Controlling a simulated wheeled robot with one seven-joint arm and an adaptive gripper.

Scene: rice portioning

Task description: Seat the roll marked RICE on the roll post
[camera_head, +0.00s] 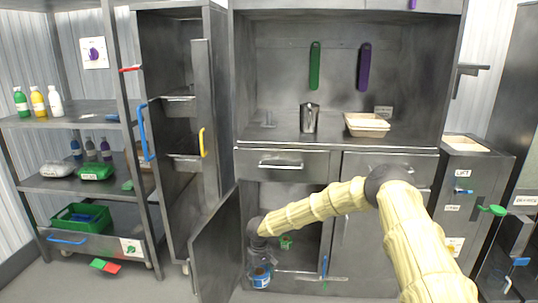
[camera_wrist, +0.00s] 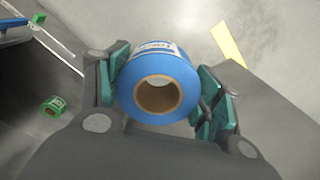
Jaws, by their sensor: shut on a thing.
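My gripper (camera_wrist: 162,95) is shut on a blue roll (camera_wrist: 150,72) with a white label and a brown hollow core. The fingers press on its two sides, and its open core faces the wrist camera. I cannot read the label surely. In the head view the blue roll (camera_head: 260,281) hangs low in front of the open lower cabinet, under my gripper (camera_head: 259,264). A green roll (camera_head: 286,242) with a pale label sits inside that cabinet, and it also shows in the wrist view (camera_wrist: 53,105).
The open cabinet door (camera_head: 216,246) stands left of my gripper. A metal cup (camera_head: 309,119) and a stack of pale trays (camera_head: 367,125) stand on the counter. A shelf rack (camera_head: 75,190) is at the left. A red and green piece (camera_head: 105,265) lies near the rack's foot.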

